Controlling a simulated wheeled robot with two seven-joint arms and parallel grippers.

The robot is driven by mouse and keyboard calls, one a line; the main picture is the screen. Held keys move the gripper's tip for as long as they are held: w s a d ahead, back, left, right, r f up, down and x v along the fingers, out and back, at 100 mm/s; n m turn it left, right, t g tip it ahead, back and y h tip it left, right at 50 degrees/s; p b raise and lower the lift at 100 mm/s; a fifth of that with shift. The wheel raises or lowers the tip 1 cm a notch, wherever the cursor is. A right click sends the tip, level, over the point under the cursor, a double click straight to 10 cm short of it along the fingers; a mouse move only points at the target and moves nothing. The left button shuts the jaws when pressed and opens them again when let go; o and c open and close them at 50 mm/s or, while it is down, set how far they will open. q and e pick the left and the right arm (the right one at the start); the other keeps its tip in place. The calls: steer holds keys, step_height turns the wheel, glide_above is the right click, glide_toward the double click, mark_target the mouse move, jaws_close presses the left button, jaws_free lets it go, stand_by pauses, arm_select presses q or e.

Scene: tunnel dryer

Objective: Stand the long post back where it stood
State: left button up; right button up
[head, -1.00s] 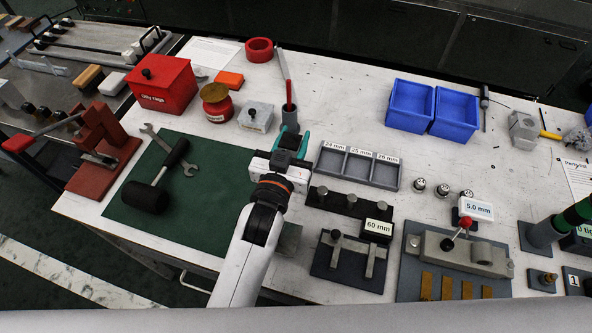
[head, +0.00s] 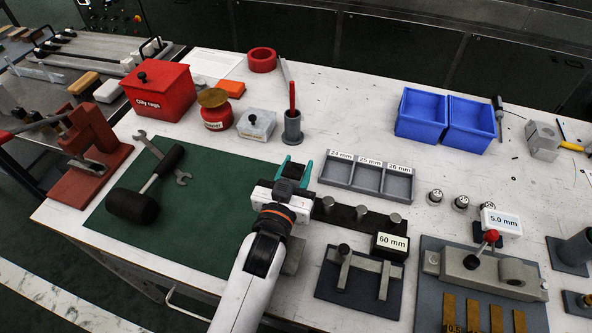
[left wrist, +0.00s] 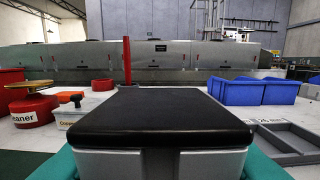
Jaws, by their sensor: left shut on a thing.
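My left gripper (head: 292,171) is over the right edge of the green mat, pointing away from me. Its teal fingers are shut on a dark-topped piece (head: 291,168), which I take to be the long post. In the left wrist view this piece shows a broad black top (left wrist: 160,112) above grey sides; its length and lower end are hidden. A dark rack (head: 345,213) with short grey posts stands just right of the gripper. Its left end is partly hidden by the gripper. My right gripper is not in view.
A grey cup (head: 292,131) with a red rod stands beyond the gripper. A three-part tray (head: 366,181) and a 60 mm block (head: 391,247) are to the right. A mallet (head: 131,205) and wrench lie on the green mat (head: 215,205).

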arm_select(q)
steer(key=shift+f, duration=0.15)
steer(key=o, duration=1.1)
steer(key=v, duration=1.2)
